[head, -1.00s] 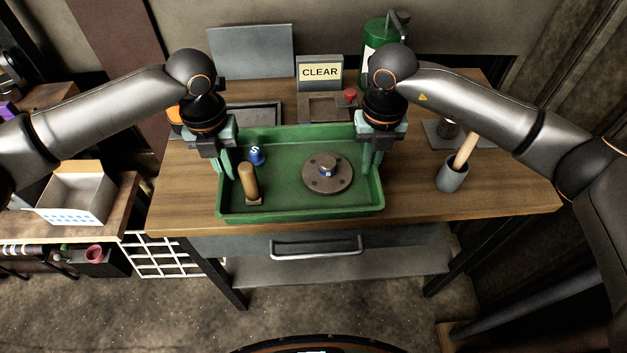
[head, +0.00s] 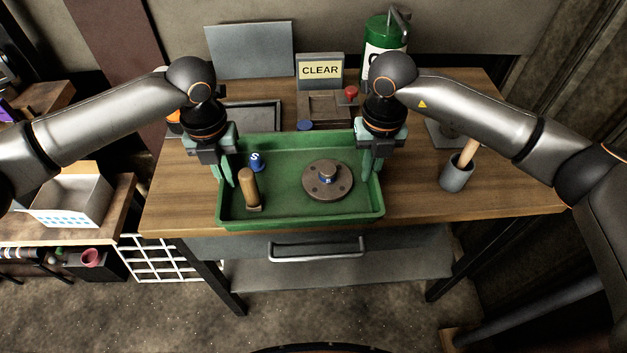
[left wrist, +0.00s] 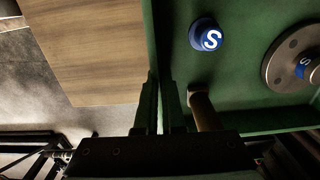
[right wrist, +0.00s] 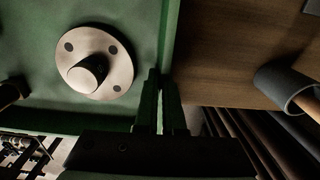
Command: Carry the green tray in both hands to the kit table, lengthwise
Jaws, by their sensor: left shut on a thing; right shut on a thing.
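The green tray (head: 300,218) is over the front of the wooden table, its long side facing me. My left gripper (head: 226,175) is shut on its left wall, and my right gripper (head: 371,172) is shut on its right wall. The left wrist view shows the left fingers (left wrist: 158,100) on the wall; the right wrist view shows the right fingers (right wrist: 160,95) likewise. Inside are a blue piece marked S (head: 256,162), a wooden-handled tool (head: 250,188) and a round grey flange (head: 328,182) with a blue mark. I cannot tell whether the tray touches the table.
The wooden table (head: 420,195) holds a CLEAR sign (head: 320,70), a red knob (head: 351,92), a green canister (head: 385,45) and a grey cup (head: 456,175) with a wooden handle. A side bench with an open white box (head: 75,200) stands left. Floor is visible in front.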

